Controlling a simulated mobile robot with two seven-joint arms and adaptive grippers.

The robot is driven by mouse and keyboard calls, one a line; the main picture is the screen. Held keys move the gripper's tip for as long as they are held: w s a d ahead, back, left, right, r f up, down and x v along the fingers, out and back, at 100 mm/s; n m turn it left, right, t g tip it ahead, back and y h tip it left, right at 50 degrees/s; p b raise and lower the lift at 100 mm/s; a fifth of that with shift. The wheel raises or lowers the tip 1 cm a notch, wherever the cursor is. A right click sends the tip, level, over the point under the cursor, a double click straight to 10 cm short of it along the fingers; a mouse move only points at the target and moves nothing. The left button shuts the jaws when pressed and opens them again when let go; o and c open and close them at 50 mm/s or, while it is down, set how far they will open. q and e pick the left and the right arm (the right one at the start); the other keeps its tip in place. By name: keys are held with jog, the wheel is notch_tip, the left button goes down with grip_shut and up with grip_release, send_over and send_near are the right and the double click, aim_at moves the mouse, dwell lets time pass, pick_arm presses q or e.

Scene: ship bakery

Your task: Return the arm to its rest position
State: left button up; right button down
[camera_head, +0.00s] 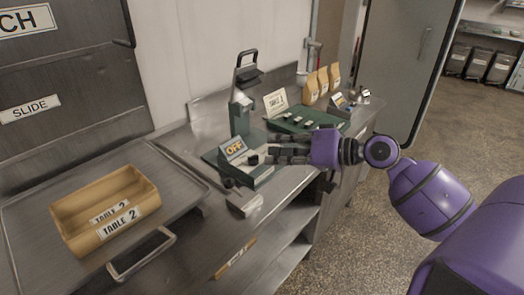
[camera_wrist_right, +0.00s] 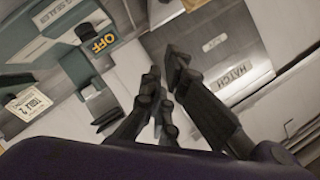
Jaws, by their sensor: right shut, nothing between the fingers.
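My right arm comes in from the right in the head view. My right gripper (camera_head: 272,152) is shut and empty, pointing left over the front of a green sealing machine (camera_head: 241,122) with an "OFF" sign (camera_head: 233,150). In the right wrist view its dark fingers (camera_wrist_right: 165,72) come together at the tips, with nothing between them. The "OFF" sign (camera_wrist_right: 98,42) lies to the left of the fingers there. I cannot tell whether the fingers touch the machine. My left gripper is not in view.
A tan "TABLE 2" crate (camera_head: 75,207) sits on a metal tray (camera_head: 180,185) at left. Behind the gripper lie a green board (camera_head: 330,118), a "TABLE 1" card (camera_head: 275,101) and paper bags (camera_head: 322,82). Open floor (camera_head: 370,235) lies right of the counter.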

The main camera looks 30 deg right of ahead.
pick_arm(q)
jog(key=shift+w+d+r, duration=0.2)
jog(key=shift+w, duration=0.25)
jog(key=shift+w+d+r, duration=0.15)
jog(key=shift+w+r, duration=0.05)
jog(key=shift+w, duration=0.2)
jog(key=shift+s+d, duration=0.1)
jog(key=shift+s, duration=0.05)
